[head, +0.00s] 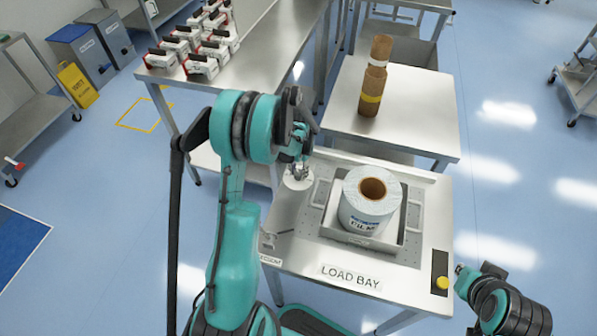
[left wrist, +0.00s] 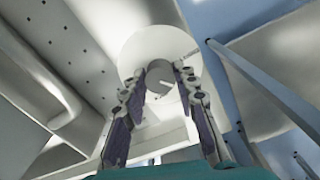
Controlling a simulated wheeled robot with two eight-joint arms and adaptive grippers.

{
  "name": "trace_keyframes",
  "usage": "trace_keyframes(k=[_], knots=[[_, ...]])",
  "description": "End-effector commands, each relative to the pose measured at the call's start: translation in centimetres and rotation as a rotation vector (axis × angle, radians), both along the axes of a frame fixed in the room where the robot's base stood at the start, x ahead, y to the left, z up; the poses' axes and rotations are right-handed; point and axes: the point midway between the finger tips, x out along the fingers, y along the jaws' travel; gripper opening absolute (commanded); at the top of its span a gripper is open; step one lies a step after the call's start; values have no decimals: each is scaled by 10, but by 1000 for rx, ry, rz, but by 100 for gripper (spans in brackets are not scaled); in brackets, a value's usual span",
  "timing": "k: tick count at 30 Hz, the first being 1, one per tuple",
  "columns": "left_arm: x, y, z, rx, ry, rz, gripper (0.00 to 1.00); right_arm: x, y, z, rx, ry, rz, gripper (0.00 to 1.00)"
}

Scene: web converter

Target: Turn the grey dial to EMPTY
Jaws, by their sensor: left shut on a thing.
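The grey dial (left wrist: 160,76) is a round knob in the middle of a white disc (left wrist: 150,42) in the left wrist view. The disc (head: 297,183) also shows in the head view, at the left edge of the load bay table. My left gripper (left wrist: 162,84) is shut on the dial, with a fingertip on each side of it. In the head view the left gripper (head: 300,168) is over the disc and hides most of the dial. No lettering on the disc is readable. My right arm is at the lower right, and its jaws cannot be made out.
A white roll (head: 369,200) sits in a grey tray (head: 385,243) right of the dial. A small lever (head: 275,238) is in front of it.

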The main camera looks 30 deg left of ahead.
Motion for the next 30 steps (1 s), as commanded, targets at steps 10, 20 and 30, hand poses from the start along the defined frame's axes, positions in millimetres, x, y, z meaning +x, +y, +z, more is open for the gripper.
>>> trace_keyframes(k=[10,20,30], knots=[[0,0,-1,0,0,306,0,0,0,-9,0,0,0,0],[0,0,-1,0,0,608,0,0,0,-14,0,0,0,0],[0,0,0,0,0,832,0,0,0,-17,0,0,0,0]])
